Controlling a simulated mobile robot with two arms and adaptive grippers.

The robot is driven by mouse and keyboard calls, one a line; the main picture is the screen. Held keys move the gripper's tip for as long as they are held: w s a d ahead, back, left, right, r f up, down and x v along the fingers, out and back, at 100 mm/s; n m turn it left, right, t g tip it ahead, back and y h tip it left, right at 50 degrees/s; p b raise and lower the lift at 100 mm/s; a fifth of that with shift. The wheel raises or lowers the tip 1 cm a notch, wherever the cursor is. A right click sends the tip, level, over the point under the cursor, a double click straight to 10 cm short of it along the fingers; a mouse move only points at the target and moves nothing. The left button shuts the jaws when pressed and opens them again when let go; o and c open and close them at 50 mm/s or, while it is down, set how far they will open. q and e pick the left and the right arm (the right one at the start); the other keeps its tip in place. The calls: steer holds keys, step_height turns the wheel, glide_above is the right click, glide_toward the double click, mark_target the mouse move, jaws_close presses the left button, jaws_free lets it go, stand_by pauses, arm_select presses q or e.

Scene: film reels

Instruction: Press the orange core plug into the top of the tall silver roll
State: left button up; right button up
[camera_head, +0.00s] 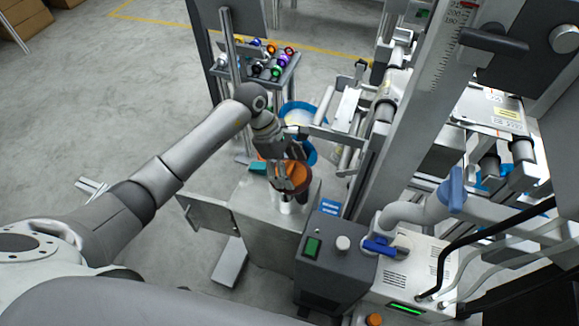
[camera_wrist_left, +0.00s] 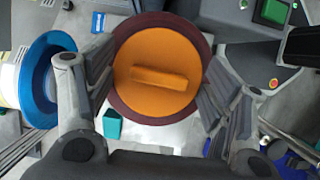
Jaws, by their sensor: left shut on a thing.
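The orange core plug (camera_head: 297,171) is a round disc with a raised bar across its top. In the left wrist view, the plug (camera_wrist_left: 155,68) lies between the two fingers of my left gripper (camera_wrist_left: 160,80), which is shut on it. A dark maroon ring (camera_wrist_left: 159,119) shows around and beneath the plug. In the head view, my left gripper (camera_head: 283,178) is over the top of the tall silver roll (camera_head: 289,206), which stands upright. The gripper and plug hide the roll's top, so I cannot tell whether they touch. My right gripper is not in view.
A blue-rimmed reel (camera_head: 304,152) stands just behind. A teal block (camera_head: 257,167) lies on the cabinet top (camera_head: 245,195). A grey control box with a green button (camera_head: 313,246) is close in front. Rollers and the machine column crowd the right.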

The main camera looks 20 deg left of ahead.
mark_target(290, 167)
arm_select(q)
steer(key=o, duration=0.7)
steer(key=shift+o, duration=0.2)
steer(key=shift+p+v, duration=1.45)
steer(key=shift+v, duration=1.4)
steer(key=shift+p+v, duration=1.1)
steer(key=shift+v, duration=1.55)
steer(key=shift+d, duration=0.1)
